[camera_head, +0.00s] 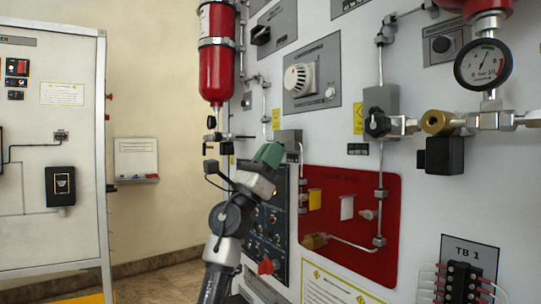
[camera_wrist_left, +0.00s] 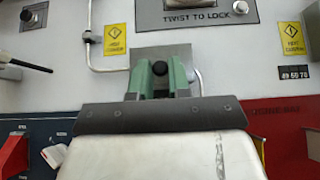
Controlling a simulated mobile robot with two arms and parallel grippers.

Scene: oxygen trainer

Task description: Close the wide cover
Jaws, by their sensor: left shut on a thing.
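My left gripper (camera_head: 269,155), with green fingers, is raised in front of the wall panel, beside a grey box (camera_head: 288,136). The left wrist view shows its fingers (camera_wrist_left: 160,76) pointing at the grey box (camera_wrist_left: 180,53), with a small dark round part (camera_wrist_left: 160,68) between them. The fingers are shut on this part; the exact contact is partly hidden. I cannot tell which part is the wide cover. A yellow flap (camera_head: 315,199) and a white flap (camera_head: 347,207) sit on the red panel (camera_head: 382,190) to the right. My right gripper is not in view.
A red cylinder (camera_head: 217,65) hangs above the gripper. Thin pipes, a grey valve box (camera_head: 381,98) and a pressure gauge (camera_head: 483,64) stick out from the wall panel. A dark switch panel (camera_head: 281,222) lies behind my arm. The space left of my arm is free.

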